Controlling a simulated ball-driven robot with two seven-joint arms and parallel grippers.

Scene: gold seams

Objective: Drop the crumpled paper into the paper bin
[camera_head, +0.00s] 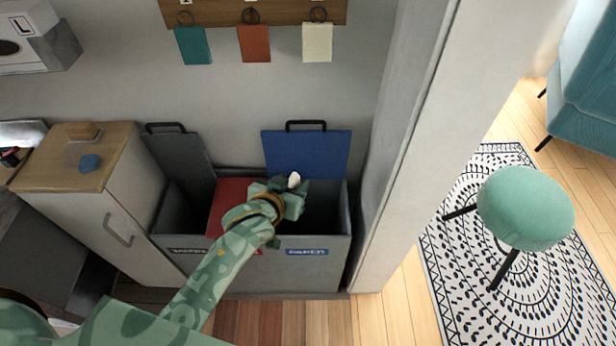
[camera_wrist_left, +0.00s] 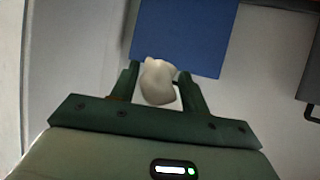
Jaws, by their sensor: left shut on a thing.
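My left gripper (camera_head: 291,190) is shut on the crumpled paper (camera_head: 294,180), a small white lump. In the left wrist view the paper (camera_wrist_left: 158,82) sits between the two fingers. The gripper is over the bin unit, near the open right compartment, the paper bin (camera_head: 318,252), which has a blue label on its front. The blue lid (camera_head: 306,150) of that bin stands raised behind it; it also shows in the left wrist view (camera_wrist_left: 185,35). My left arm hides part of the bin unit. My right gripper is not in view.
The left compartment has its grey lid (camera_head: 180,158) raised; the middle red lid (camera_head: 228,196) looks closed. A cabinet (camera_head: 125,205) stands at left, with a blue-grey lump (camera_head: 90,162) on top. A white wall end (camera_head: 420,140) borders the bins on the right.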

